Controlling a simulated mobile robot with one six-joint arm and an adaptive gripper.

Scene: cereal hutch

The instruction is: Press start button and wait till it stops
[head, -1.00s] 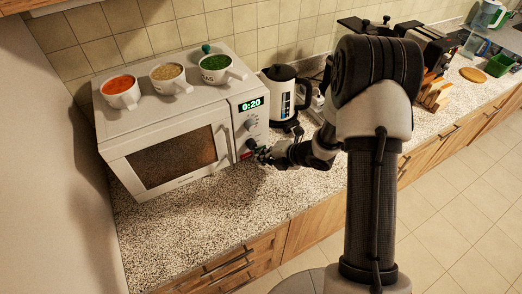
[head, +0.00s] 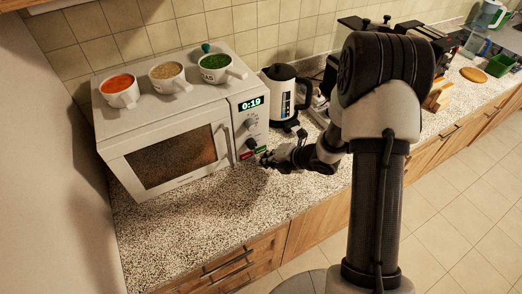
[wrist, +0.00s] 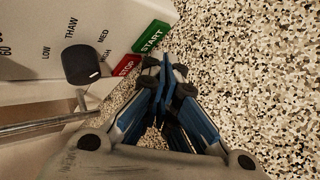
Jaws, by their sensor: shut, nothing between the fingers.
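The white microwave (head: 115,162) stands on the speckled counter with its door shut. Its display (head: 250,103) reads 0:19 in green. The green START button (wrist: 151,37) and the red STOP button (wrist: 125,67) show at the panel's lower edge in the wrist view. A dark knob (wrist: 81,66) sits beside them. My gripper (wrist: 163,65) is shut and empty. Its fingertips appear just beside the START and STOP buttons in the wrist view. In the head view my gripper (head: 264,159) is just right of the panel's lower corner, seemingly apart from it.
Three cups, with red (head: 118,84), tan (head: 166,71) and green (head: 215,62) contents, stand on the microwave. A black and white kettle (head: 283,95) stands to its right. The counter in front (head: 215,215) is clear.

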